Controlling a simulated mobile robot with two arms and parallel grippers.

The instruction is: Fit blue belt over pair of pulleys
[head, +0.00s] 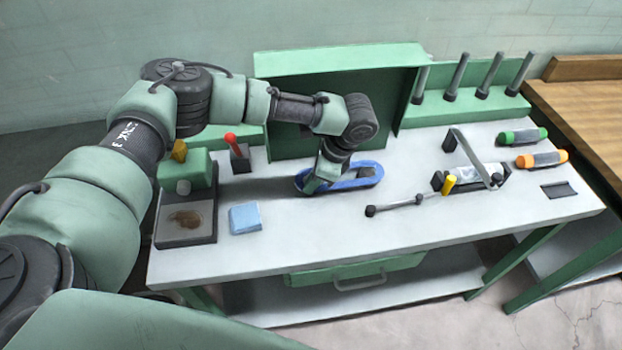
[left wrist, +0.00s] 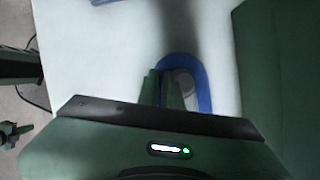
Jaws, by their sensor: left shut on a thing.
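The blue belt (head: 356,184) is a long loop lying toward the back middle of the white bench, in front of the green panel. A dark grey piece (head: 366,172), perhaps a pulley, shows inside the loop's right end. In the left wrist view the belt (left wrist: 205,95) curves around beside my fingers (left wrist: 163,82), with a grey part inside the curve. I cannot tell whether the belt sits around both pulleys. My right gripper is not in view.
On the bench (head: 270,255) stand a green machine (head: 186,172), a red-handled tool (head: 232,145) and a blue block (head: 245,218) at left. A clamp-like device (head: 470,176), a rod (head: 395,206) and green and orange rolls stand at right. The bench's front middle is clear.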

